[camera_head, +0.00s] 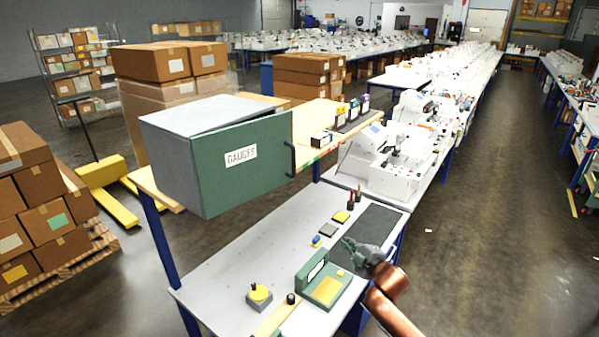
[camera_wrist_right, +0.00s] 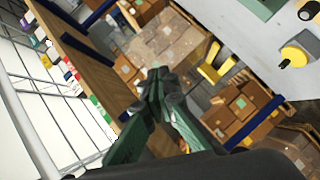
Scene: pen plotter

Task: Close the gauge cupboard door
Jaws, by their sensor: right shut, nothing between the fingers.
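The gauge cupboard (camera_head: 180,165) is a grey box on the wooden shelf above the bench. Its green door (camera_head: 240,165) carries a GAUGES label and a black handle (camera_head: 291,158) at its right edge. The door stands ajar: a dark wedge-shaped gap shows along the top, widening toward the handle side. My right gripper (camera_head: 347,243) is over the right part of the bench, to the right of and below the door, apart from it. It is shut and empty; its closed fingers (camera_wrist_right: 158,78) also show in the right wrist view. My left gripper is not in view.
The grey bench (camera_head: 225,270) holds a green fixture (camera_head: 325,285), a yellow-topped knob (camera_head: 259,293) and a dark mat (camera_head: 378,225). Small boxes (camera_head: 322,138) stand on the shelf right of the door. Cartons (camera_head: 45,215) are stacked at left. Space in front of the door looks clear.

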